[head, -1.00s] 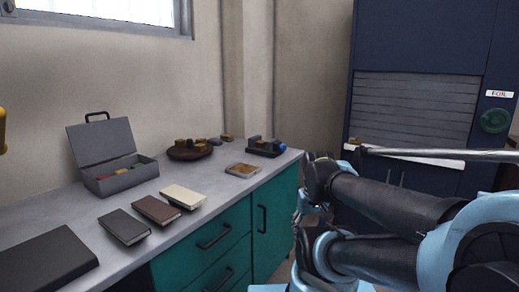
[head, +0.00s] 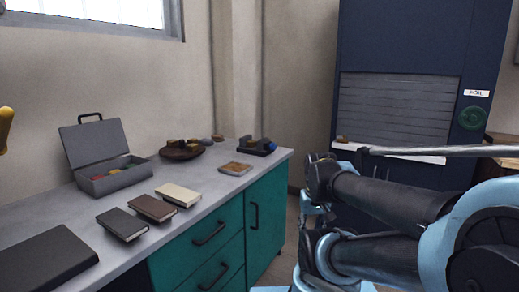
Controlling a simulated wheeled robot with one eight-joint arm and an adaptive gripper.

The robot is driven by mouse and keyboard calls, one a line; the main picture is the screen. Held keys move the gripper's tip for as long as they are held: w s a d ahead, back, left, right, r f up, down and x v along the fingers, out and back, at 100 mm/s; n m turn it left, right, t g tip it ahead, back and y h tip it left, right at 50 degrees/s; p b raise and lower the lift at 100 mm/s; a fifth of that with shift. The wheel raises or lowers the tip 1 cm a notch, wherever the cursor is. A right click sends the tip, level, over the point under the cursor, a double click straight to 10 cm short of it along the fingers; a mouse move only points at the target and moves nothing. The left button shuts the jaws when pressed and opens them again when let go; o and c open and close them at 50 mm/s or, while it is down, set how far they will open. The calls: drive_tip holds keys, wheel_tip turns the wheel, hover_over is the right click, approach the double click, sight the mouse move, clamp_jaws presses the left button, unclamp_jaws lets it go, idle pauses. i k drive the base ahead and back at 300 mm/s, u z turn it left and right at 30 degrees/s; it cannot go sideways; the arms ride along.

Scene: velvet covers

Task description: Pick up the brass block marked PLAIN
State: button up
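Small brass-coloured blocks sit on a round dark wooden tray (head: 166,154) toward the back of the counter. Another brass-coloured piece (head: 247,140) sits in a dark holder (head: 263,152) near the counter's far end. A small brownish piece (head: 342,139) shows at the ledge of the blue cabinet, beside my arm. Any markings on these pieces are too small to read, so I cannot tell which one is PLAIN. My folded arm fills the right side. I see no gripper fingers.
On the grey counter (head: 205,213) lie three small books (head: 178,195), a flat dark case (head: 45,262), an open grey box (head: 108,186) with coloured contents, and a square tan plate (head: 236,169). A blue shuttered cabinet (head: 410,45) stands behind my arm.

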sight(251, 144)
drive_tip(key=z, duration=0.45)
drive_tip(key=k, duration=1.05)
drive_tip(key=z, duration=0.5)
drive_tip(key=i, duration=1.4)
drive_tip(key=u, duration=0.85)
drive_tip(key=i, duration=0.8)
drive_tip(key=u, duration=0.3)
